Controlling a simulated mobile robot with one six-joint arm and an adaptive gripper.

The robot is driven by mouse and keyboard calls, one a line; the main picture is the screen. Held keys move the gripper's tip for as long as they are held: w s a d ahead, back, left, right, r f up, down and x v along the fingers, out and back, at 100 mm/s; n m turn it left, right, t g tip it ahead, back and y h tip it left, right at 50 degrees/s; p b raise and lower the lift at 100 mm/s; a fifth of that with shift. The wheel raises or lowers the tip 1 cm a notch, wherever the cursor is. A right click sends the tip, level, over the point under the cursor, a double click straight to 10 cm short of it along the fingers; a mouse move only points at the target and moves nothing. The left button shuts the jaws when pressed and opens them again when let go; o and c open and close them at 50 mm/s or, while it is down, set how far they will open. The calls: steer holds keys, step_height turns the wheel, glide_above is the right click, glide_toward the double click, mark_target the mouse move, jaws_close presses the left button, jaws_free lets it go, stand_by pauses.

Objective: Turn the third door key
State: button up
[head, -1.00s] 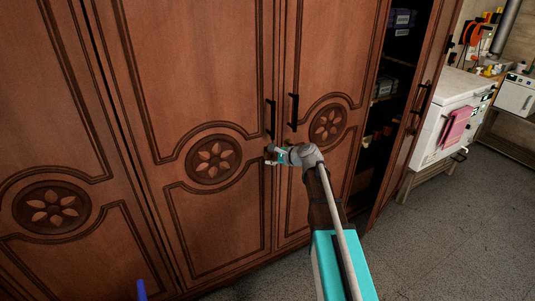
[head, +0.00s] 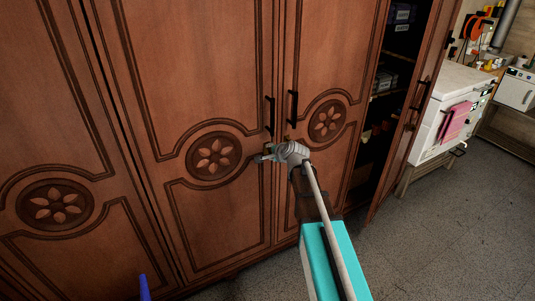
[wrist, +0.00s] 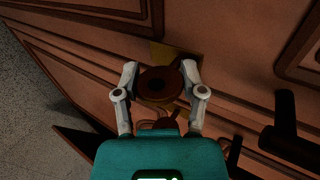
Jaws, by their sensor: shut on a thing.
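A dark round key head (wrist: 158,88) sits in front of a brass-coloured plate (wrist: 172,54) on the wooden cabinet in the wrist view. My gripper (wrist: 160,76) is shut on the key, with one pale finger on each side of its head. In the head view my gripper (head: 262,157) is at the seam between two closed cabinet doors, just below a pair of dark handles (head: 270,116). The key is too small and covered to make out there. The door left of the seam (head: 190,80) and the door right of it (head: 335,60) look closed.
An open cabinet door (head: 408,135) stands out at the right, showing dark shelves (head: 385,90). A white appliance with a pink towel (head: 455,121) stands beyond it. Grey floor (head: 440,230) is clear at the lower right.

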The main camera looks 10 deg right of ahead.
stand_by(0.3)
steer(key=o, duration=1.2)
steer(key=shift+a+r, duration=0.1)
steer(key=shift+c, duration=0.2)
steer(key=shift+s, duration=0.1)
steer(key=shift+s+a+n+g+p, duration=0.25)
steer(key=shift+s+n+g+p, duration=0.1)
steer(key=shift+s+n, duration=0.15)
steer(key=s+n+g+h+p, duration=0.1)
steer(key=s+n+g+p, duration=0.4)
steer(key=s, duration=0.9)
steer(key=s+r+n+g+h+p, duration=0.1)
steer(key=s+n+g+p, duration=0.3)
steer(key=s+n, duration=0.4)
steer(key=s+g+h, duration=0.1)
steer(key=s, duration=0.5)
steer(key=shift+a+r+h+p, duration=0.2)
steer(key=shift+a+h+p, duration=0.1)
steer(key=shift+a+p, duration=0.05)
steer(key=shift+w+g, duration=0.1)
steer(key=shift+g, duration=0.15)
